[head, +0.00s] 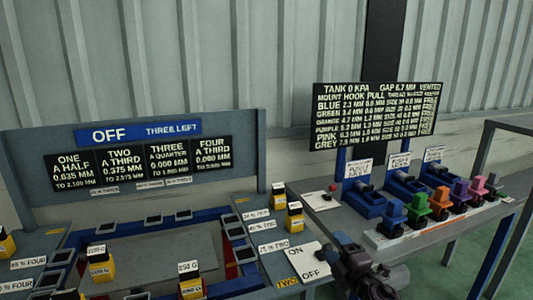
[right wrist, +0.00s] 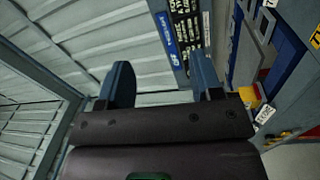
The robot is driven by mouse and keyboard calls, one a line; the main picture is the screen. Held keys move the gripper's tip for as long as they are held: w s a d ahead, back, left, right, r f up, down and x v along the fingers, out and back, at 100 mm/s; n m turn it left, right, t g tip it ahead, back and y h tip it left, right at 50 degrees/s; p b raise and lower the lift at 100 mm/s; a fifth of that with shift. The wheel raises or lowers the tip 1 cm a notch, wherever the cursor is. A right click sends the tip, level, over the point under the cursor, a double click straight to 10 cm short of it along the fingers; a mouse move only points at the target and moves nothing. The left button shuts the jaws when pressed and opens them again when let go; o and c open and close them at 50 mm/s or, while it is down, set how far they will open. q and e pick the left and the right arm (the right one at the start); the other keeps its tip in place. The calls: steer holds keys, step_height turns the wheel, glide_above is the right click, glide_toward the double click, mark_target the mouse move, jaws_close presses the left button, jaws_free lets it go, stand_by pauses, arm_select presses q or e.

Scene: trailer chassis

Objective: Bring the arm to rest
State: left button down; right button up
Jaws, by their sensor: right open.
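My right gripper (head: 345,245) shows at the bottom of the head view, right of centre, in front of the gap between the two benches. In the right wrist view its two blue-grey fingers stand apart, and the gripper (right wrist: 163,78) is open with nothing between them. The fingers point toward the ribbed wall (right wrist: 60,45) and the dark sign panel. The white ON/OFF plate (head: 300,262) lies just left of the gripper in the head view. I cannot tell whether they touch. My left gripper is in neither view.
The left bench has an OFF panel (head: 130,158), several yellow weights and a blue frame (head: 130,220). The right bench (head: 440,231) holds blue fixtures (head: 362,202) and a row of coloured fittings (head: 440,202). A black text board (head: 377,115) stands behind. Green floor (head: 455,258) is clear at the right.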

steer(key=s+d+f+m+g+h, duration=0.2)
steer(key=s+f+m, duration=0.4)
steer(key=s, duration=0.5)
steer(key=s+d+f+m+g+h, duration=0.2)
steer(key=s+d+f+m, duration=0.2)
steer(key=s+f+m, duration=0.3)
steer(key=s+d+f+m+g+h, duration=0.2)
steer(key=s+f+m, duration=0.4)
steer(key=s+f, duration=0.4)
steer(key=s+d+h, duration=0.1)
steer(key=s, duration=0.3)
steer(key=shift+s+d+m+g+b, duration=0.3)
steer(key=shift+s+d+b, duration=0.05)
steer(key=shift+s+d, duration=0.05)
